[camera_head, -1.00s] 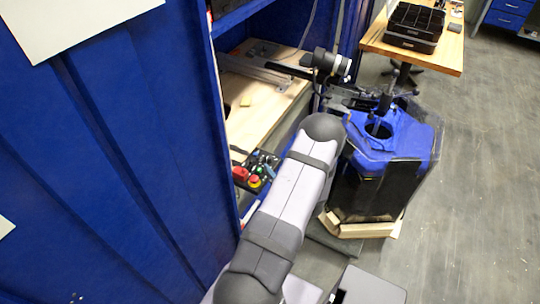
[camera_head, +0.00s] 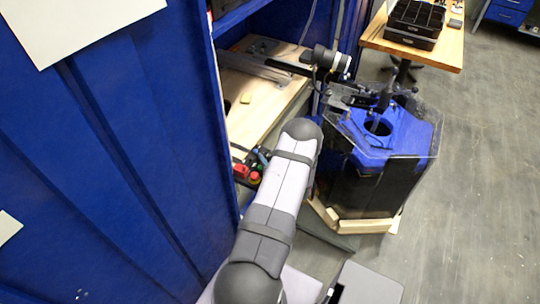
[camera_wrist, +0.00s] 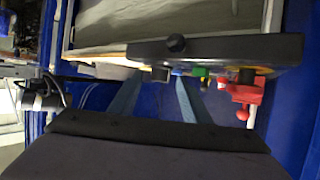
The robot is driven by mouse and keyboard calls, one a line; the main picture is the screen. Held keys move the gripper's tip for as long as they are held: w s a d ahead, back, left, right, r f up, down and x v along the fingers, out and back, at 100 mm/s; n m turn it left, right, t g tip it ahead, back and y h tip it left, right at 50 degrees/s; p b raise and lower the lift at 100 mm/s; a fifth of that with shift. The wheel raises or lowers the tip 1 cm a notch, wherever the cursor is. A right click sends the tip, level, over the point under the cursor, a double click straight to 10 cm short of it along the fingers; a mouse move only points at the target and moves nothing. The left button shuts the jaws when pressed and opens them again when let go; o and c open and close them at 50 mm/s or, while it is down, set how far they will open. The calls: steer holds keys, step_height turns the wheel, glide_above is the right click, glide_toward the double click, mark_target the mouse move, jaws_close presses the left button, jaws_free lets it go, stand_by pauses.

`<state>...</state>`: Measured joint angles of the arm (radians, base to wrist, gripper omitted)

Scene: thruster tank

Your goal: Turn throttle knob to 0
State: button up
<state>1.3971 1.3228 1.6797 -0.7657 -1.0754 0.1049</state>
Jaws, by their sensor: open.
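The control box (camera_wrist: 225,50) shows edge-on in the wrist view as a dark slab, its controls pointing down in the picture. A red control (camera_wrist: 243,92) is at its right end, with small green (camera_wrist: 201,71), blue (camera_wrist: 178,72) and black (camera_wrist: 160,74) parts to the left. I cannot tell which part is the throttle knob or read its setting. My gripper (camera_wrist: 156,97) shows as two spread grey-blue fingers below the box's middle, open and apparently empty. In the head view, my arm hides the gripper and partly covers the controls (camera_head: 241,169).
A blue cabinet wall (camera_head: 100,160) stands close on the left. A wooden shelf (camera_head: 262,112) lies behind the controls. The blue-topped tank (camera_head: 385,135) on a wooden base stands right of my arm. Open floor (camera_head: 480,190) lies farther right.

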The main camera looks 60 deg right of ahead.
steer(key=c, duration=1)
steer(key=shift+d+f+n+b, duration=0.1)
steer(key=shift+n+b, duration=0.2)
steer(key=shift+b, duration=0.15)
steer(key=n+t+y+b, duration=0.1)
steer(key=n+y+b, duration=0.1)
steer(key=b, duration=0.1)
steer(key=shift+s+d+f+t, duration=0.15)
steer(key=shift+d+t, duration=0.1)
steer(key=shift+t, duration=0.15)
steer(key=n+y+b, duration=0.1)
steer(key=y+b, duration=0.1)
steer(key=n+t+y+b, duration=0.1)
steer(key=n+b, duration=0.1)
steer(key=b, duration=0.1)
steer(key=shift+d+f+y, duration=0.1)
steer(key=shift+d+y, duration=0.1)
steer(key=shift+y, duration=0.2)
steer(key=n+y+b, duration=0.1)
steer(key=b, duration=0.2)
steer(key=shift+n+y, duration=0.3)
steer(key=shift+r+n+y+b, duration=0.2)
steer(key=shift+n+y+b, duration=0.1)
steer(key=shift+y+b, duration=0.15)
steer(key=shift+r, duration=0.2)
